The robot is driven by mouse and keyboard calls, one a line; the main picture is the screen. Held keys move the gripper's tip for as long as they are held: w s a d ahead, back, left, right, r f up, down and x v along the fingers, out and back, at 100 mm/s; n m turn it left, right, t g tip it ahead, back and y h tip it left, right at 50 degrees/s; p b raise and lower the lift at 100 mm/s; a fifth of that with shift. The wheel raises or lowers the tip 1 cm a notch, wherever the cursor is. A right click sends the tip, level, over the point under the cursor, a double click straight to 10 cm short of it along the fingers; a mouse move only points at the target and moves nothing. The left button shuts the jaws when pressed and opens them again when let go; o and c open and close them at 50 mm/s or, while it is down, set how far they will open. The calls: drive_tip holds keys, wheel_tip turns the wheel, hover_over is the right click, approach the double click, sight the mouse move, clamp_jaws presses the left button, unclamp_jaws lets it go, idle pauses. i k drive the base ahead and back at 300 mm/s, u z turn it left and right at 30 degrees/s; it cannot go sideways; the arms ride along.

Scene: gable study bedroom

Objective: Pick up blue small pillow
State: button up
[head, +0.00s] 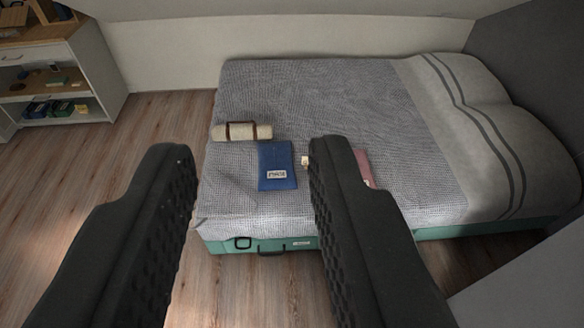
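A blue small pillow (278,160) with a pale label lies flat on the grey blanket of the bed (330,105), close to the bed's near left part. My gripper (240,150) is open, its two black fingers wide apart in the foreground. No object shows held between the fingers. The pillow appears between the fingertips in the picture, nearer the right one, but beyond them and apart from them. The right finger hides part of the bed beside the pillow.
A rolled cream bundle with dark straps (242,132) lies just behind and left of the pillow. A pink item (363,168) is partly hidden by the right finger. A white shelf unit (60,75) stands at the far left. Wooden floor (160,95) is clear left of the bed.

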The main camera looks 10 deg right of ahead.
sight(276, 172)
drive_tip(key=z, duration=0.05)
drive_tip(key=i, duration=1)
drive_tip(key=u, duration=0.45)
drive_tip(key=k, duration=0.95)
drive_tip(key=u, duration=2.75)
drive_tip(key=i, duration=0.1)
drive_tip(key=z, duration=1.65)
drive_tip(key=i, duration=1.75)
drive_tip(key=z, duration=0.95)
drive_tip(key=i, duration=1)
drive_tip(key=z, duration=0.75)
